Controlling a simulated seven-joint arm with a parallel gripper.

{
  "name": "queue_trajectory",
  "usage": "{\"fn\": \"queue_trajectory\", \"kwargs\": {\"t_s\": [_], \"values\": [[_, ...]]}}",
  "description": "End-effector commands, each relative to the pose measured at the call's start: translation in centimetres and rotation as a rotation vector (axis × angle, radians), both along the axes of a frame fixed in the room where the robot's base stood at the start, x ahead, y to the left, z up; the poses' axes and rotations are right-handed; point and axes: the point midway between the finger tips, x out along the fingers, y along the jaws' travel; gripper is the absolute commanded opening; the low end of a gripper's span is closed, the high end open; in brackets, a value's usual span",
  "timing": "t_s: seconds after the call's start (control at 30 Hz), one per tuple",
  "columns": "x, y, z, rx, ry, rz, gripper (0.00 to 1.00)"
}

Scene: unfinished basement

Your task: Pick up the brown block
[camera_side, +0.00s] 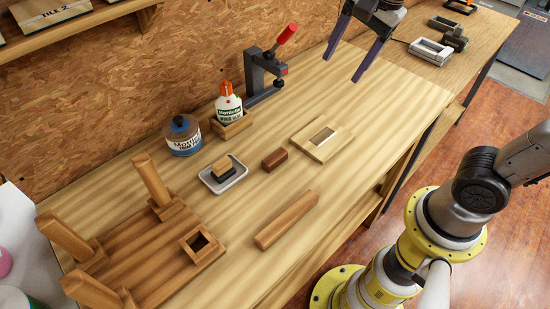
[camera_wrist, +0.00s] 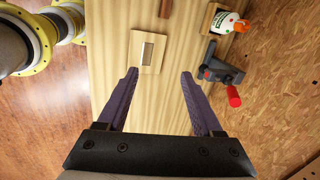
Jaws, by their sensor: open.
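A small dark brown block (camera_side: 274,160) lies on the wooden workbench in the side view, just left of a pale wooden plate with a slot. In the wrist view a brown piece that looks like this block (camera_wrist: 165,8) is cut by the top edge. My gripper (camera_side: 363,63) has two purple fingers spread apart with nothing between them. It is above the bench, up and to the right of the block in the side view. The open fingers also show in the wrist view (camera_wrist: 158,75), pointing toward the slotted plate.
The slotted plate (camera_side: 321,143) lies right of the block. An upturned wooden stool (camera_side: 150,255) fills the near left.

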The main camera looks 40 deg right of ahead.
Motion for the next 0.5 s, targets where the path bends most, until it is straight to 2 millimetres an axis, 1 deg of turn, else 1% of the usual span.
{"fn": "queue_trajectory", "kwargs": {"t_s": [0.03, 0.1, 0.2, 0.33, 0.4, 0.5], "values": [[2.0, 1.3, -1.0, 0.019, 0.050, -0.062, 0.68], [4.0, 2.9, -2.3, 0.035, 0.106, -0.140, 0.68], [6.3, 5.2, -4.7, 0.031, 0.175, -0.187, 0.68], [7.8, 7.5, -7.7, 0.003, 0.242, -0.153, 0.68], [7.9, 8.3, -9.1, -0.012, 0.272, -0.135, 0.68], [7.7, 8.9, -10.3, -0.026, 0.299, -0.119, 0.68]]}}
